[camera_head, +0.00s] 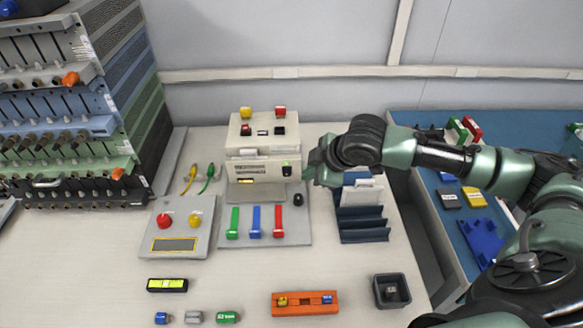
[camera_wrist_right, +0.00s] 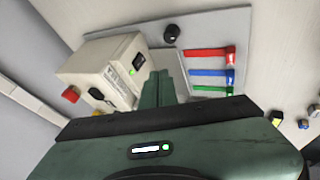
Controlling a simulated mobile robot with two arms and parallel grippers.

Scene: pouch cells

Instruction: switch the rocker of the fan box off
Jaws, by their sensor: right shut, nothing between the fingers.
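The beige box (camera_head: 262,150), which I take to be the fan box, stands on a grey plate at the back of the table. A small black rocker (camera_head: 287,170) with a green lit part sits at the right of its front face. The box (camera_wrist_right: 95,75) and the rocker (camera_wrist_right: 138,63) also show in the right wrist view. My right gripper (camera_head: 309,174) is shut and empty, just right of the box, its fingertips apart from the rocker. The shut fingers (camera_wrist_right: 172,85) point past the box's front face in the wrist view. My left gripper is not in view.
Green, blue and red levers (camera_head: 256,221) and a black knob (camera_head: 298,199) lie in front of the box. A control panel (camera_head: 178,243) is at left. A dark slotted rack (camera_head: 362,222) stands at right. An orange tray (camera_head: 305,309) lies in front.

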